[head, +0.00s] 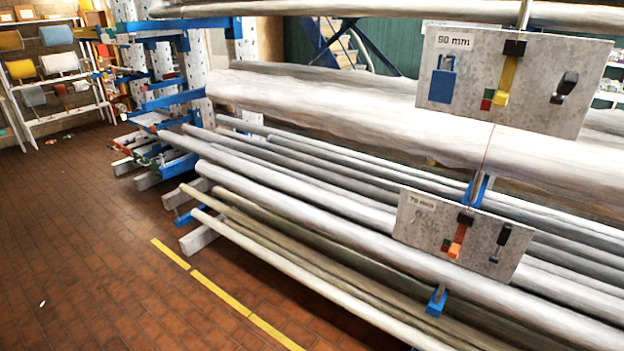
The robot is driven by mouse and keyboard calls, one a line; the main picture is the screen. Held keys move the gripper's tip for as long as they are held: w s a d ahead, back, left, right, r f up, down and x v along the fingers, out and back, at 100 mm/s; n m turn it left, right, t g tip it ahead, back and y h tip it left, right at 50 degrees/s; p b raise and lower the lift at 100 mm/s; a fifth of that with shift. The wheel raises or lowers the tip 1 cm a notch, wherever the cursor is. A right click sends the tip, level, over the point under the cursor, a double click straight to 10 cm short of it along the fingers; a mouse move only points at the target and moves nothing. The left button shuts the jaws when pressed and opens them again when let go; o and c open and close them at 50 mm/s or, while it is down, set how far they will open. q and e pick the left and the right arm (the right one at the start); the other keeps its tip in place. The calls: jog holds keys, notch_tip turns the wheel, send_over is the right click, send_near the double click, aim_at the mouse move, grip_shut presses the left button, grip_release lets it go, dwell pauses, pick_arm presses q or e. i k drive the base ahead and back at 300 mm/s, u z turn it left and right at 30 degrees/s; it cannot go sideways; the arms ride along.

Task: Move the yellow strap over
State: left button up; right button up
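The yellow strap (508,76) hangs from a black clip (514,48) on the upper grey panel (540,50), which is marked "90 mm". A small red and green tag (487,99) is beside its lower end. A blue padlock-shaped piece (442,82) is left of the strap and a black fitting (565,87) is right of it. The lower grey panel (425,232), marked with what looks like "70 mm", carries an orange strap (458,239) under a black clip and another black fitting (501,241) to its right. Neither of my grippers is in view.
Long pale poles (330,110) lie on a rack behind and below the panels. Blue brackets (437,302) hold them. A shelf (55,75) with coloured rolls stands at the far left.

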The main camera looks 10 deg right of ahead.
aim_at(501, 98)
jog(key=z, duration=1.55)
jog(key=k, duration=0.45)
jog(key=u, duration=0.8)
jog(key=i, duration=0.85)
jog(key=u, duration=0.3)
